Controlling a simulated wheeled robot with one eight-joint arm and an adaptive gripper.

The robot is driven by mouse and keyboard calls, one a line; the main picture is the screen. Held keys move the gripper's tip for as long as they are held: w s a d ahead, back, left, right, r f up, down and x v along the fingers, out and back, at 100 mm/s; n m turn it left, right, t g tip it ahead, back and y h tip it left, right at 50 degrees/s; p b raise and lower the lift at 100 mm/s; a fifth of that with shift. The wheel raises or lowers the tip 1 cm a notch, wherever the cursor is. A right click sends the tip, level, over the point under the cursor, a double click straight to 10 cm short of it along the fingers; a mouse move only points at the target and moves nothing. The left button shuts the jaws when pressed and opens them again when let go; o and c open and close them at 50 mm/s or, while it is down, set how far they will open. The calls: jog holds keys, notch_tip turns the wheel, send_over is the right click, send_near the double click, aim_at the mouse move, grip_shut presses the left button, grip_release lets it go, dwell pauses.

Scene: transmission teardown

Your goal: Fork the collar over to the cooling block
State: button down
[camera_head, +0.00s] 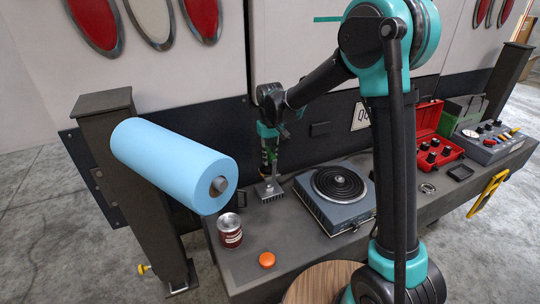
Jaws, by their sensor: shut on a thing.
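My gripper (268,168) points down over the left part of the bench. It is shut on a slim grey tool, apparently the fork, whose lower end is hard to make out. A small grey finned block (270,193), which looks like the cooling block, sits on the bench right below my gripper. I cannot tell whether tool and block touch. A small metal ring (427,188), perhaps the collar, lies on the bench right of the hot plate. No other ring is clear, and I cannot see whether one is on the fork or block.
A hot plate (333,212) with a dark coil stands right of the block. A dark red can (230,236) and an orange cap (267,260) are at front left. A blue roll (165,160) juts over the left end. A red case (432,140) stands at right.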

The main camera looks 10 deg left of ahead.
jog(key=shift+f, duration=2.45)
jog(key=shift+f, duration=1.45)
dwell(0.3)
jog(key=shift+s+d, duration=0.1)
jog(key=shift+s, duration=0.05)
dwell(0.5)
jog(key=s+d, duration=0.4)
jog(key=s, duration=0.2)
jog(key=shift+s+d, duration=0.3)
jog(key=shift+s, duration=0.1)
dwell(0.9)
jog(key=shift+r, duration=0.1)
jog(key=shift+r, duration=2.95)
